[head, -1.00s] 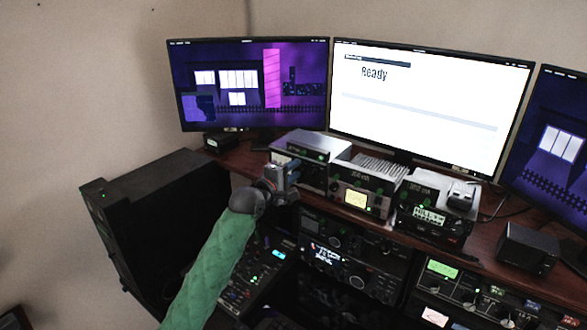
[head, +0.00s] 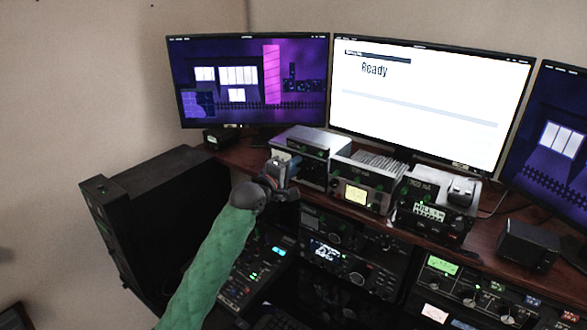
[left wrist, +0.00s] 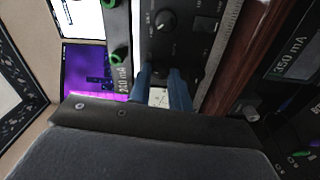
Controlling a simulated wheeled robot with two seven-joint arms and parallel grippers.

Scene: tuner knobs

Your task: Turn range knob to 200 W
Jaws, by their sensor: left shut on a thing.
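My left gripper (head: 285,163) is at the front panel of the left tuner box (head: 312,142), the leftmost of the small radio devices on the shelf. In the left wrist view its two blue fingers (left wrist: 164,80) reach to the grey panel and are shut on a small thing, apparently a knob. The fingers hide most of it, and its pointer and scale cannot be read. A separate black knob (left wrist: 165,21) with a light pointer mark shows on the same panel, clear of the fingers. My right gripper is not in view.
The middle device (head: 357,190) with a lit meter and the right device (head: 432,212) stand close by on the wooden shelf (head: 487,240). Monitors (head: 430,105) stand behind. More radio gear (head: 345,255) sits below the shelf. A black case (head: 160,205) is at left.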

